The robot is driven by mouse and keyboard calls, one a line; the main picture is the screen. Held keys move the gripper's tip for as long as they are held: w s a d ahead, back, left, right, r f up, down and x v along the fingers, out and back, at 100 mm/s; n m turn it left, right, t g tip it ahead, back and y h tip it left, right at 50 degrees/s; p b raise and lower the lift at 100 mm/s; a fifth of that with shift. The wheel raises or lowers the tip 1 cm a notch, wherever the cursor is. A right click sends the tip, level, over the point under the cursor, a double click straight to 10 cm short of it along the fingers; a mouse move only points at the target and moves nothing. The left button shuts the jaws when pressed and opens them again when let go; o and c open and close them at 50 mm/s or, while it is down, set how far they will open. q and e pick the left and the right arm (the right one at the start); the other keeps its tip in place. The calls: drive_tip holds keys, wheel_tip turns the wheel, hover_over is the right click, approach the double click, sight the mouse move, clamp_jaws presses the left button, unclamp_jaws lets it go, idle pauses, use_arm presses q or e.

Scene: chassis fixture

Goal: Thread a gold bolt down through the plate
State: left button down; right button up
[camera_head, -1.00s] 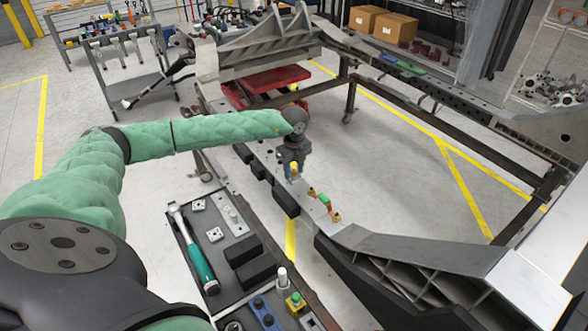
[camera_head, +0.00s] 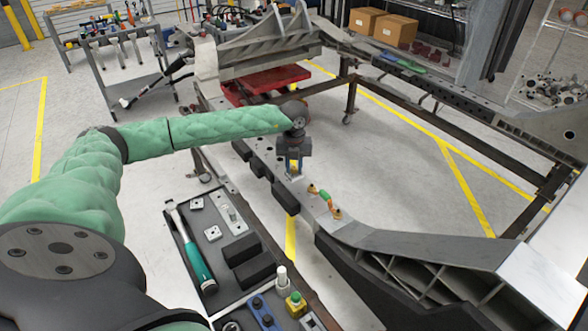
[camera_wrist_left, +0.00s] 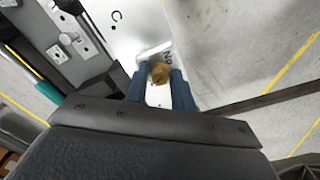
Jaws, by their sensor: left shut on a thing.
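My left gripper (camera_head: 294,164) points down over the chassis rail and is shut on a gold bolt (camera_wrist_left: 159,73). In the left wrist view the bolt's head shows between the blue fingertips. A small pale plate (camera_wrist_left: 153,52) lies on the rail right below the fingers, partly hidden by them and the bolt. I cannot tell whether the bolt's shank is inside the plate's hole. My right gripper is not in view.
The rail (camera_head: 262,152) runs under the gripper. A green and orange part (camera_head: 326,200) sits on it nearby. A dark tool tray (camera_head: 213,261) with a teal-handled ratchet (camera_head: 192,250) lies in front. Open floor is beyond the rail.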

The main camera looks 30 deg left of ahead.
use_arm(q)
drive_tip(key=m+b, duration=0.2)
drive_tip(key=m, duration=0.4)
drive_tip(key=shift+f+b, duration=0.2)
drive_tip(key=shift+b, duration=0.2)
drive_tip(key=shift+r+m, duration=0.15)
drive_tip(key=shift+m, duration=0.75)
